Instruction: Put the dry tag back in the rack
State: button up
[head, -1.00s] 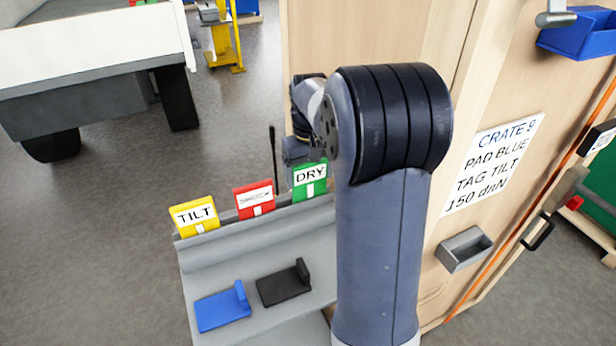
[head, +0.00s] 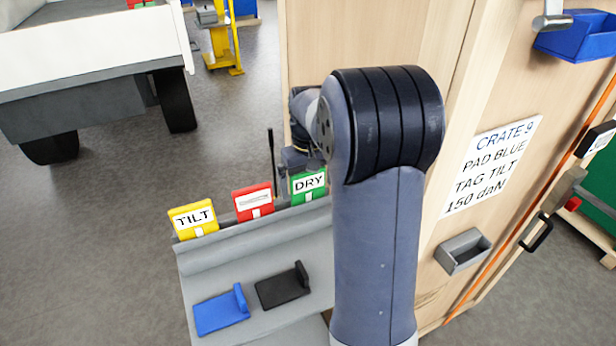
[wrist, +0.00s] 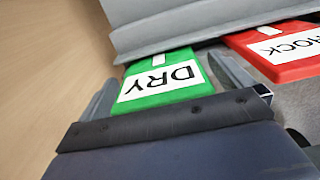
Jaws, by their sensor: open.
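The green DRY tag (head: 308,184) stands at the right end of the grey rack's back rail (head: 250,226), in line with the other tags. In the wrist view the DRY tag (wrist: 160,82) lies between the two fingers of my gripper (wrist: 168,88), its edge against the grey rail. The fingers are apart, one on each side of the tag, with a gap visible at least on the right. In the head view my gripper is mostly hidden behind the tag and my arm.
A red tag (head: 253,204), reading "HOCK" in the wrist view (wrist: 280,50), and a yellow TILT tag (head: 193,219) stand left of DRY. Blue (head: 220,312) and black (head: 281,288) pads lie on the lower shelf. A wooden crate (head: 460,100) rises close on the right.

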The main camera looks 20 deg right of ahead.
notch_tip(320, 180, up, 12)
jog(key=shift+r+b, duration=0.2)
jog(key=shift+b, duration=0.2)
